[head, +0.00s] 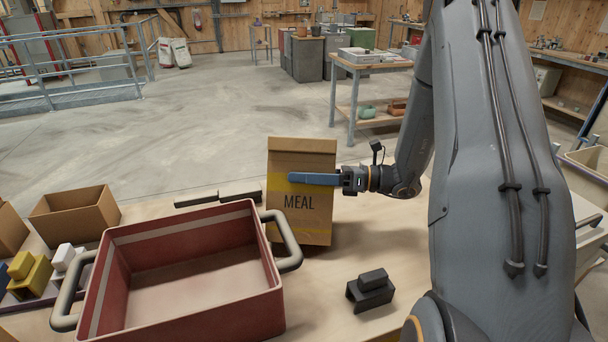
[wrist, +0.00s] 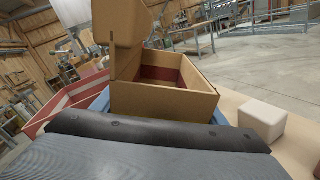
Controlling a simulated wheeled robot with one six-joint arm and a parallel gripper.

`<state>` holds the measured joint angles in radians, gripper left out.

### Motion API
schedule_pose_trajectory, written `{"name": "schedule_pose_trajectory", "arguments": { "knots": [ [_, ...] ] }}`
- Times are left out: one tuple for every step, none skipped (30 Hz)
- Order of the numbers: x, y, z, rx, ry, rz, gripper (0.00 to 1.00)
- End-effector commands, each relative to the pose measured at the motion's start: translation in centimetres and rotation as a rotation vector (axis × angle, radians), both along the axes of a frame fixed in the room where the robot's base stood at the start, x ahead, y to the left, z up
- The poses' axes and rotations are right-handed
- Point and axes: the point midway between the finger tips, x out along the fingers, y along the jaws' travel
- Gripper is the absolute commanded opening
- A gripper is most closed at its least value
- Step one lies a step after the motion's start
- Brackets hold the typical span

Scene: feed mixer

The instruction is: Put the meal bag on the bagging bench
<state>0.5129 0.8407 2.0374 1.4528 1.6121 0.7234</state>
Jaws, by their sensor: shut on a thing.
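The meal bag (head: 302,218) is a brown upright packet with a yellow band and the word MEAL, at the middle of the head view. My gripper (head: 315,179) is shut on it from the right, with a blue finger across its front. The bag is just right of the red tub, over the near wooden worktop (head: 345,300); I cannot tell if its base touches. In the wrist view, a brown thing (wrist: 160,101) fills the space between the blue fingers. No label shows which surface is the bagging bench.
The red tub (head: 190,225) with grey handles takes up the worktop's left. A black block (head: 370,288) lies to the right. Cardboard boxes (head: 75,213) and yellow and white pieces are at far left. A wooden bench (head: 372,62) stands further back, beyond open concrete floor.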

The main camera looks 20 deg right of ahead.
Motion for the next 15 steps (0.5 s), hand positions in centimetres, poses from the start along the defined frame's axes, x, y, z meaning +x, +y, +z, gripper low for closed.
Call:
{"name": "schedule_pose_trajectory", "arguments": {
  "knots": [
    [0.00,-0.01,-0.22,0.000,0.001,0.000,0.10],
    [0.00,-0.01,-0.30,0.000,0.001,0.000,0.10],
    [-0.01,-0.01,-0.28,0.000,0.000,0.000,0.71],
    [-0.01,-0.01,-0.26,0.000,0.000,0.000,0.76],
    [0.00,-0.01,-0.25,0.000,0.000,0.000,0.81],
    [0.00,-0.01,-0.24,0.000,0.000,0.000,0.84],
    [0.00,-0.01,-0.24,0.000,0.000,0.000,0.84],
    [0.00,-0.01,-0.24,0.000,0.000,0.000,0.84],
    [-0.01,-0.01,-0.23,0.000,0.000,0.000,0.84],
    [0.00,-0.01,-0.22,0.000,0.000,0.000,0.84],
    [0.00,-0.01,-0.22,0.000,0.000,0.000,0.84],
    [0.00,-0.01,-0.22,0.000,0.000,0.000,0.84],
    [0.00,-0.01,-0.20,0.000,0.000,0.000,0.84],
    [0.00,-0.01,-0.15,0.000,0.000,0.000,0.84],
    [0.00,-0.01,0.01,0.000,0.000,0.000,0.84]
  ]
}}
